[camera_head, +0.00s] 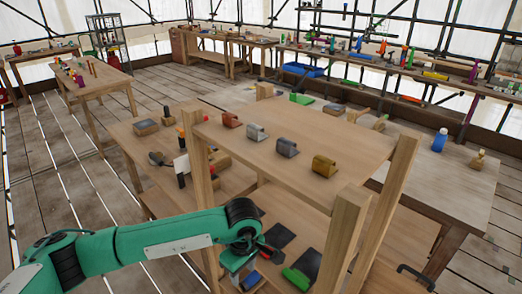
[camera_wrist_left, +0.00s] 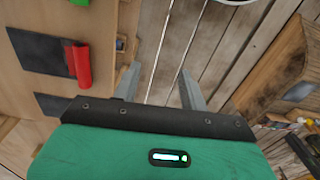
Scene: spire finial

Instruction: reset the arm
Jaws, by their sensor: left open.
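My left arm comes in from the left in the head view, and its gripper (camera_head: 240,262) hangs beside the lower shelf of the wooden rack, partly hidden by the wrist. In the left wrist view the left gripper (camera_wrist_left: 160,86) has its two grey fingers apart, with nothing between them and plank floor behind. A red roll on a dark sheet (camera_wrist_left: 75,62) lies on the wood to its left, apart from the fingers. My right gripper does not show.
The wooden rack (camera_head: 345,215) has tall posts close to my left wrist. Its upper board carries several curled metal pieces, including a brass one (camera_head: 324,166). On the lower shelf is a green roll (camera_head: 297,278). Open plank floor (camera_head: 60,160) lies at the left.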

